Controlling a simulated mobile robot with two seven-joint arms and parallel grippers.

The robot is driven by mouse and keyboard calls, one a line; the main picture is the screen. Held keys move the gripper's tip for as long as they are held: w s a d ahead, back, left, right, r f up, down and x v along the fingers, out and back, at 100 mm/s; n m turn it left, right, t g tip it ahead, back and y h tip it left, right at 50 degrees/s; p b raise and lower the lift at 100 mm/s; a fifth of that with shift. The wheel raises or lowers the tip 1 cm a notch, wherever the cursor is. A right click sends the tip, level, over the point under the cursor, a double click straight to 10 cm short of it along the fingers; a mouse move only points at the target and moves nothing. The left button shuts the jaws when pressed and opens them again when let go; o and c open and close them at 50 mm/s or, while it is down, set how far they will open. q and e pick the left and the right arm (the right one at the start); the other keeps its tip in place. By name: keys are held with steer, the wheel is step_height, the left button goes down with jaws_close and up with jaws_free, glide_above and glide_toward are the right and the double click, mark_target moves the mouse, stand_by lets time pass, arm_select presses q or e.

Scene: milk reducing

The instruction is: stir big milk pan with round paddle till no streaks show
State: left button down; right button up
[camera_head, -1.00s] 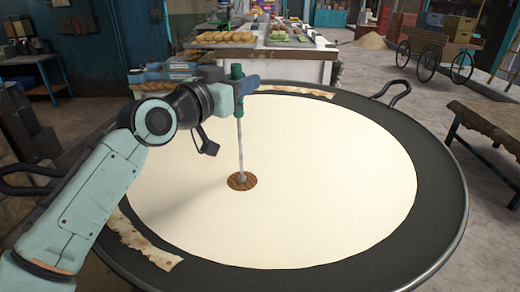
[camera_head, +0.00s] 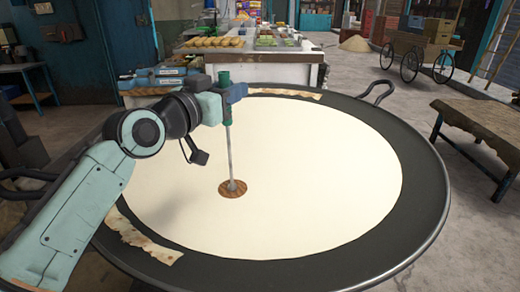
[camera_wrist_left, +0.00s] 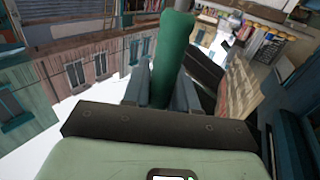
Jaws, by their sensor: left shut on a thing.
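The big milk pan (camera_head: 425,200) is a wide dark pan filled with smooth cream-white milk (camera_head: 320,170). No streaks show on the visible surface. The round paddle (camera_head: 229,145) has a green handle, a thin grey rod and a brown wooden disc (camera_head: 234,189). It stands nearly upright, its disc at the milk surface left of the pan's middle. My left gripper (camera_head: 229,92) is shut on the green handle, above the milk. In the left wrist view the handle (camera_wrist_left: 172,60) sits between the gripper's fingers. My right gripper is out of view.
Pale, torn-edged strips lie on the rim at the near left (camera_head: 140,238) and far side (camera_head: 285,93). A loop handle (camera_head: 379,90) stands at the far right rim. A wooden bench (camera_head: 485,120) is at right. A food counter (camera_head: 250,65) stands behind the pan.

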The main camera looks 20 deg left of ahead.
arm_select(q)
steer(key=s+d, duration=0.1)
steer(key=s+d+b, duration=0.1)
steer(key=s, duration=0.1)
steer(key=shift+r, duration=0.15)
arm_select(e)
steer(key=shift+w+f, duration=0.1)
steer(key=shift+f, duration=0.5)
arm_select(q)
steer(key=d, duration=0.1)
steer(key=s+d, duration=0.1)
steer(key=d, duration=0.1)
steer(key=shift+s+d+p, duration=0.1)
steer(key=shift+d+p, duration=0.15)
steer(key=shift+p, duration=0.1)
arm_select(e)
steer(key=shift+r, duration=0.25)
